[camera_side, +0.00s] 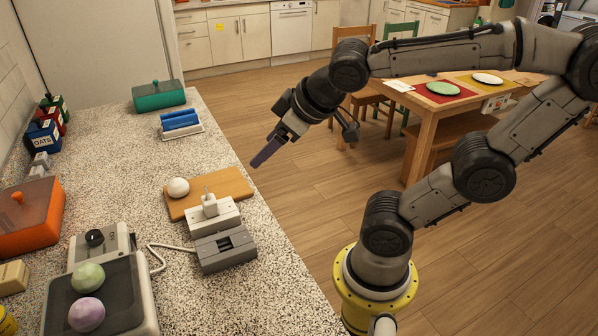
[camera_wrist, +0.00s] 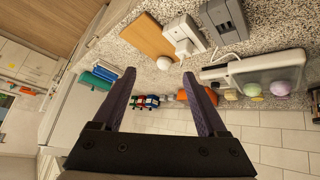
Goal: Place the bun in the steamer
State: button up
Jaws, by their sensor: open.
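A round white bun (camera_side: 178,187) sits on a wooden board (camera_side: 236,181) on the counter. My gripper (camera_side: 262,156) is in the air right of the board, clear of the bun. Its two dark fingers are apart and empty in the wrist view (camera_wrist: 158,75). A white appliance with a black knob (camera_side: 97,238) has a dark bay holding a green ball (camera_side: 88,277) and a purple ball (camera_side: 86,314). It may be the steamer; I cannot tell for certain.
An orange lidded box (camera_side: 30,216), a green box (camera_side: 158,96) and a blue item on a white stand (camera_side: 181,120) are on the counter. Counter between the boxes and board is clear.

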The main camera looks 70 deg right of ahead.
jog(key=s+a+f+g+y, duration=0.1)
jog(key=s+a+f+g, duration=0.1)
jog(key=s, duration=0.4)
jog(key=shift+s+a+f+y, duration=0.3)
jog(key=shift+s+a+f, duration=0.1)
jog(key=shift+a, duration=0.15)
